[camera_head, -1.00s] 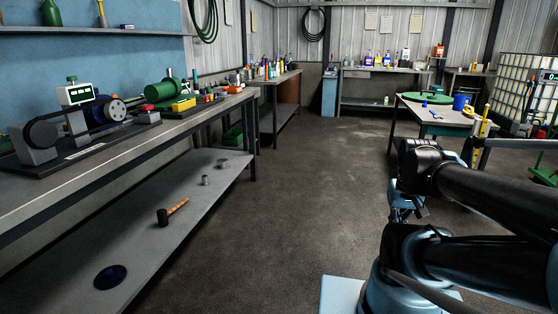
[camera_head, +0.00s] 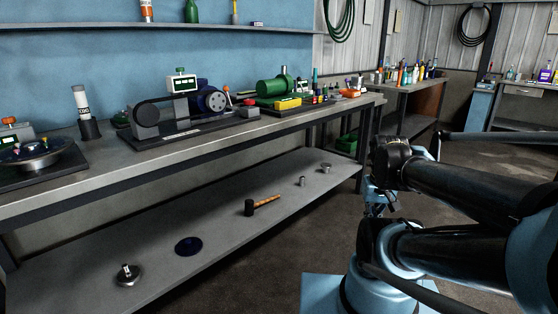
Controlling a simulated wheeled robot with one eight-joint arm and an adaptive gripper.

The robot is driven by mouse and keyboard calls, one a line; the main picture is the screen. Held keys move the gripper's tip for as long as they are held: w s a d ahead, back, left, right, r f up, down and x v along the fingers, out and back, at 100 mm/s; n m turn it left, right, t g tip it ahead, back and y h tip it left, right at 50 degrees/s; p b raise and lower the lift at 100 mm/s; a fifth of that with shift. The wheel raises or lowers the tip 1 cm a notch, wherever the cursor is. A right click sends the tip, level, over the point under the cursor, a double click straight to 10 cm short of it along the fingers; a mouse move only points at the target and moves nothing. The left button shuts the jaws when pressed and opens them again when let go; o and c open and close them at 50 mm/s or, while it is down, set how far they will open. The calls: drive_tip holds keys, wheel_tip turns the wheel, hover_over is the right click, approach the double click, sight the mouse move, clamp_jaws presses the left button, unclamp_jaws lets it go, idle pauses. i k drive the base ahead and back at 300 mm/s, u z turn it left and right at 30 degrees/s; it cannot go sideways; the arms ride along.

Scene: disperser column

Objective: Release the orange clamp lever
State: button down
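I cannot pick out an orange clamp lever for certain, and no disperser column is clearly seen. At the far left of the bench, a small device with an orange top (camera_head: 8,121) is cut by the picture edge. It stands behind a round metal plate (camera_head: 32,152) with small coloured pieces on a dark base. My arm is folded at the right. What looks like my gripper (camera_head: 378,203) hangs small and dark below the black joint, in front of the floor, well away from the bench top. Its fingers are too unclear to judge.
The long workbench (camera_head: 230,133) holds a belt-drive machine (camera_head: 180,110), a green motor (camera_head: 273,88) and an orange dish (camera_head: 349,93). Its lower shelf carries a mallet (camera_head: 262,205), a dark blue disc (camera_head: 189,245) and metal parts. Floor is free between bench and arm.

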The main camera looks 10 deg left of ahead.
sight(226, 88)
drive_tip(key=u, duration=0.65)
drive_tip(key=i, duration=1.05)
drive_tip(key=u, duration=0.5)
